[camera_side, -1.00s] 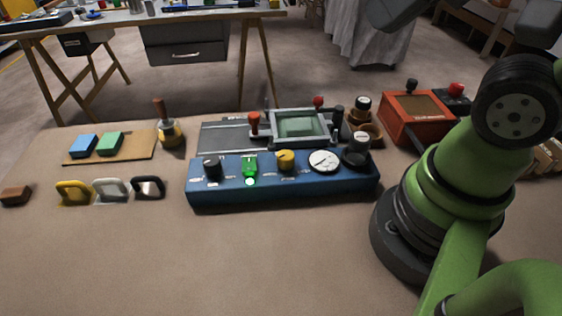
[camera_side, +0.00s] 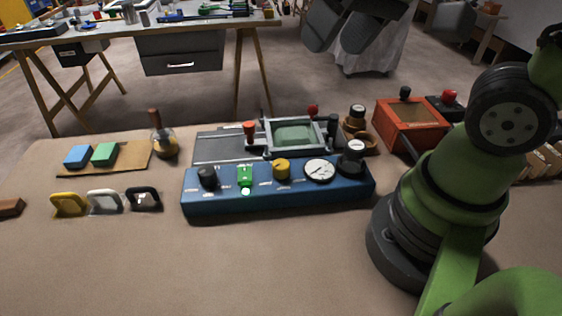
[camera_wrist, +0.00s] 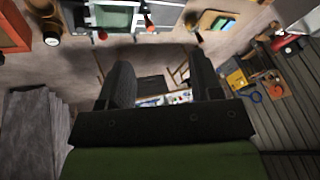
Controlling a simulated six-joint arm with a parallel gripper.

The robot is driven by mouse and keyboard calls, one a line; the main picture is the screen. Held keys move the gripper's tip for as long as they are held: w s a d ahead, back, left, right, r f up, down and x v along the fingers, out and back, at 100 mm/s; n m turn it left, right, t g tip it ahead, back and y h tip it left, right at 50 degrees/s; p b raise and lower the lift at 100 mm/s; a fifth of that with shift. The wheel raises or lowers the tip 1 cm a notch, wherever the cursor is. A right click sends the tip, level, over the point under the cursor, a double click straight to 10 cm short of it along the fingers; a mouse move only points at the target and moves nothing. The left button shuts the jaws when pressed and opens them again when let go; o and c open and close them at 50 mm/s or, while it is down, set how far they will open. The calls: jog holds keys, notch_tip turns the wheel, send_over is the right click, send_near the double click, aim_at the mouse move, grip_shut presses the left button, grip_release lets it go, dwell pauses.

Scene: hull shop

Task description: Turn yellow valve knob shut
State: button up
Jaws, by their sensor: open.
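The yellow valve knob (camera_side: 281,169) sits on top of a long blue panel box (camera_side: 285,199), between a green lit switch (camera_side: 245,175) and a round white dial (camera_side: 319,169). I cannot tell the knob's exact angle. My gripper (camera_side: 336,46) is at the top of the side view, raised well above the bench and apart from the knob. In the wrist view my gripper (camera_wrist: 162,78) has its two dark fingers spread with nothing between them. I cannot make out the yellow knob in the wrist view.
A black knob (camera_side: 207,177) and a dark cylinder (camera_side: 351,158) also stand on the panel. Behind it is a grey vise-like fixture (camera_side: 293,135) with red knobs. An orange box (camera_side: 410,124) stands at right. Coloured handles (camera_side: 104,202) lie at left. The front bench is clear.

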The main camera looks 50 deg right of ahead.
jog(key=w+f+n+g+h, duration=0.1)
jog(key=w+f+g, duration=0.2)
jog(key=w+f, duration=0.3)
jog(key=n+g, duration=0.1)
jog(key=g, duration=0.1)
send_over(281, 163)
notch_tip(281, 163, down, 8)
jog(key=shift+h, duration=0.3)
notch_tip(281, 163, down, 10)
jog(key=c, duration=0.9)
